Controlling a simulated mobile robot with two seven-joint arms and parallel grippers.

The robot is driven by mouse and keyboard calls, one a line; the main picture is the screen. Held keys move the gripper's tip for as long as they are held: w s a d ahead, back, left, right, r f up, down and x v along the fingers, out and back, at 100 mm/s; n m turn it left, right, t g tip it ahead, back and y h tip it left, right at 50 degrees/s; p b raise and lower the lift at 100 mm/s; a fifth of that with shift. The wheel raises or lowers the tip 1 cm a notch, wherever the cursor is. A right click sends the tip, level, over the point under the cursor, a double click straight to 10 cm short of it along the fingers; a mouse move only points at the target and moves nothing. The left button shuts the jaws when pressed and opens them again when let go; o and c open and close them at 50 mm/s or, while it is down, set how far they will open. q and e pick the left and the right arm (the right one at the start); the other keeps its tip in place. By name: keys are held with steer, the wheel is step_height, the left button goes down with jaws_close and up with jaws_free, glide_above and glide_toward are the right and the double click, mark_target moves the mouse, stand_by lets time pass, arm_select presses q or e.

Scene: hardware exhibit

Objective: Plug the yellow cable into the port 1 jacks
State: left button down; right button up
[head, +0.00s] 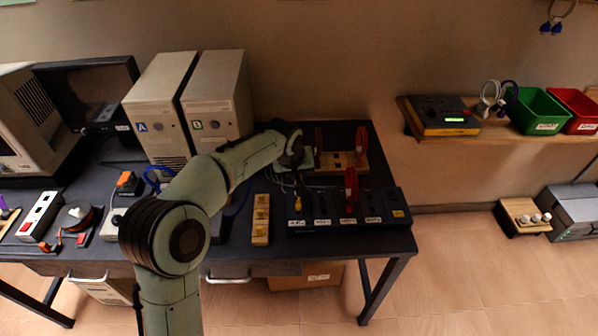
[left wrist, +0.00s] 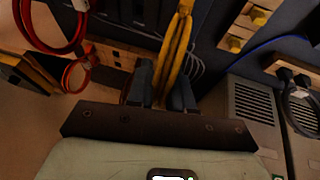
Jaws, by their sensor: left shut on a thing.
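My left gripper (head: 298,182) reaches down over the back left of the black port panel (head: 385,217). In the left wrist view its fingers (left wrist: 162,88) are shut on the yellow cable (left wrist: 178,45), whose doubled strands run up out of the picture. In the head view a small bit of the yellow cable (head: 298,204) shows at the leftmost slot of the panel. I cannot tell whether its plugs are inside the jacks. The panel has several white labels along its front, too small to read surely. My right gripper is not in view.
A red cable (head: 351,189) stands at the panel. Behind it is a wooden rack (head: 327,171) with more red loops. A wooden block with yellow pieces (head: 261,227) lies left of the panel. Two beige computer towers (head: 222,90) stand behind my arm.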

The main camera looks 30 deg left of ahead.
arm_select(q)
steer(key=shift+f+b, duration=0.6)
steer(key=shift+f, duration=0.45)
stand_by(1.9)
steer(key=shift+c, duration=1.4)
jaws_free()
steer(key=shift+r, duration=0.15)
steer(key=p+v, duration=0.2)
steer(key=v, duration=0.5)
steer(key=shift+s+r, duration=0.1)
